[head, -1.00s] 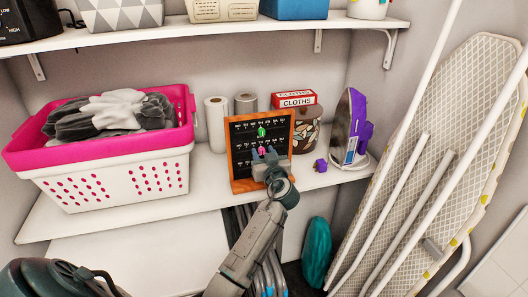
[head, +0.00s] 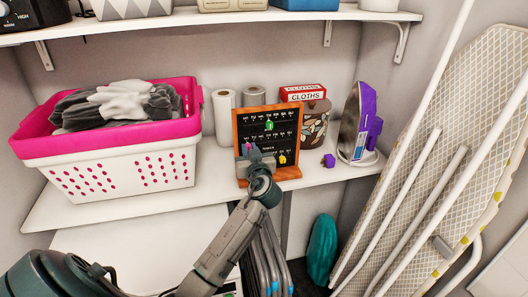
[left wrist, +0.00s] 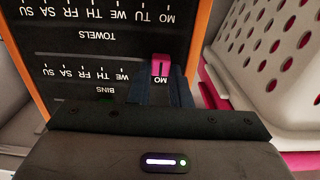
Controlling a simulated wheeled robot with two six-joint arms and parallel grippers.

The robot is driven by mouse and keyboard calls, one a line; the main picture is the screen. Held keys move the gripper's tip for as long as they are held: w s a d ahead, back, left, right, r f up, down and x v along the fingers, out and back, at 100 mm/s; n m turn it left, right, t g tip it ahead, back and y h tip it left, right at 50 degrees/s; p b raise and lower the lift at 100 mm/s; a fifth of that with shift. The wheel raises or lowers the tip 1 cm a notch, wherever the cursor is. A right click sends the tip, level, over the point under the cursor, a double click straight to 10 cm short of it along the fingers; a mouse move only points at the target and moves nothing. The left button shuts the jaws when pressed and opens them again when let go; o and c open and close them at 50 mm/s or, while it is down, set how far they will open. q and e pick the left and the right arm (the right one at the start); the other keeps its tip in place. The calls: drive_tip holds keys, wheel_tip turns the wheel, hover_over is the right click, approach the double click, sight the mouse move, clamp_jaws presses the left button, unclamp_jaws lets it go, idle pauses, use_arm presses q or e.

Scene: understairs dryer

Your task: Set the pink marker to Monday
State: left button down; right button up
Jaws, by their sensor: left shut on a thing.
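The dark calendar board (head: 271,114) in an orange wooden frame stands on the shelf. My left gripper (head: 248,150) is at the board's left side, shut on the pink marker (head: 247,146). In the left wrist view, where the board (left wrist: 90,58) appears upside down, the pink marker (left wrist: 160,64) sits between the dark fingertips (left wrist: 162,84). It lines up with the MO label of the BINS row; TU there is hidden by a finger. A green marker (head: 268,125) is on the upper row and a yellow marker (head: 282,159) on the lower row. My right gripper is not in view.
A white and pink laundry basket (head: 120,168) stands left of the board. Paper rolls (head: 224,118), a cloths box (head: 303,93) and a patterned jar (head: 314,125) stand behind. A purple cube (head: 329,160), an iron (head: 362,125) and an ironing board (head: 465,140) are to the right.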

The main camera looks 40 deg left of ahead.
use_arm(q)
drive_tip(key=shift+s+a, duration=0.2)
drive_tip(key=c, duration=1.3)
unclamp_jaws()
drive_tip(key=shift+s+d, duration=0.1)
drive_tip(key=shift+b+v, duration=2.1)
drive_tip(key=shift+v, duration=3.2)
